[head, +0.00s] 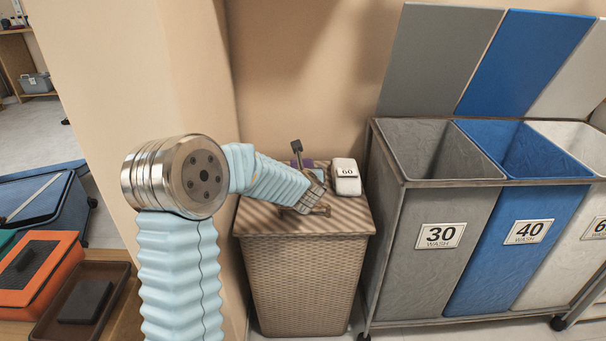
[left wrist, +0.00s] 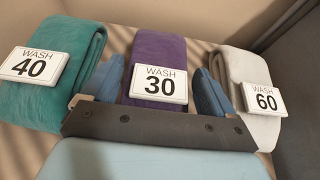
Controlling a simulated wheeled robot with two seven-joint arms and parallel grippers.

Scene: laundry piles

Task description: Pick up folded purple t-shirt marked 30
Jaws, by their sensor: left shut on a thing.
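The folded purple t-shirt (left wrist: 162,58) with a white WASH 30 tag lies between the two blue fingers of my left gripper (left wrist: 158,88) in the left wrist view. The gripper is shut on it. In the head view my left gripper (head: 312,180) is at the top of the wicker hamper (head: 305,275), and only a bit of purple cloth (head: 304,163) shows behind it. I cannot tell whether the t-shirt still touches the lid. My right gripper is not in view.
A green folded item (left wrist: 60,75) tagged 40 lies left of the t-shirt, and a white one (left wrist: 245,90) tagged 60 lies right. A rack of open bins, grey 30 (head: 430,235), blue 40 (head: 520,240) and white 60, stands right of the hamper. A wall is behind.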

